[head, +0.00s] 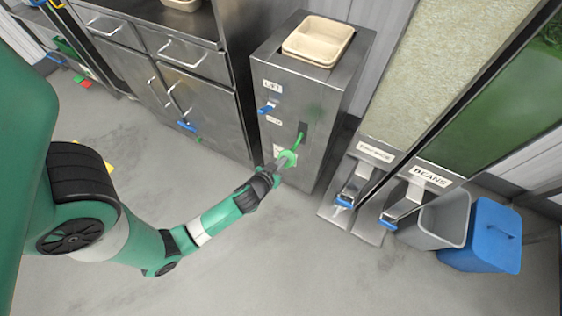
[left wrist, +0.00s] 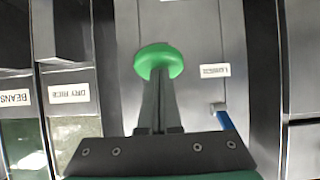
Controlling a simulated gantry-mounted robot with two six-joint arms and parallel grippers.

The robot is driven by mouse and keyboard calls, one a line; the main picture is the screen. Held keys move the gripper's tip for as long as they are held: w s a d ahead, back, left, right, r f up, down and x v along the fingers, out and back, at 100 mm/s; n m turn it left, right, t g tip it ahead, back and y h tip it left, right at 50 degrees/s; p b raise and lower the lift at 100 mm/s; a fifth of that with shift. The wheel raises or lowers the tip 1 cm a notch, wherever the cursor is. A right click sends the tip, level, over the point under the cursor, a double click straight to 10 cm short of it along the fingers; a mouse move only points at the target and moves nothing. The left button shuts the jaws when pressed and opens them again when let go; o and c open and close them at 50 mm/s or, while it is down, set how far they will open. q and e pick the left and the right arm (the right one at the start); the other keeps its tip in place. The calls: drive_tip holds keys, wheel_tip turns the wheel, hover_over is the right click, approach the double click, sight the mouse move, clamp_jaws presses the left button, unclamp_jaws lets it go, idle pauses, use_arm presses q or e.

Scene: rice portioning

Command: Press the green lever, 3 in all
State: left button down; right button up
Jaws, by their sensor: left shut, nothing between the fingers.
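The green lever (head: 299,143) sticks out of the front of a steel cabinet (head: 327,151), with a rounded green end. In the left wrist view its green knob (left wrist: 158,58) is just beyond my fingertips. My left gripper (head: 279,166) is shut and empty, with its tips at the knob. They look to be touching it or very close; I cannot tell which. The knob's lower middle is hidden behind the fingers in the wrist view. My right gripper is in neither view.
A beige tray (head: 318,41) sits on the cabinet. A blue lever (head: 266,108) is on its front, left of the green one. Dry rice and beans dispensers (head: 430,177) stand to the right, then a grey bin (head: 440,220) and blue bin (head: 484,236). The floor in front is clear.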

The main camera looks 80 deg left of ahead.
use_arm(q)
drive_tip(key=shift+s+d+f, duration=0.15)
drive_tip(key=shift+s+f, duration=0.25)
drive_tip(key=shift+f, duration=0.3)
drive_tip(key=w+r+p+v, duration=0.1)
drive_tip(key=p+v, duration=0.3)
drive_tip(key=v, duration=0.9)
drive_tip(key=shift+r+p, duration=0.3)
drive_tip(key=shift+p, duration=0.1)
drive_tip(key=shift+s, duration=0.1)
idle(1.0)
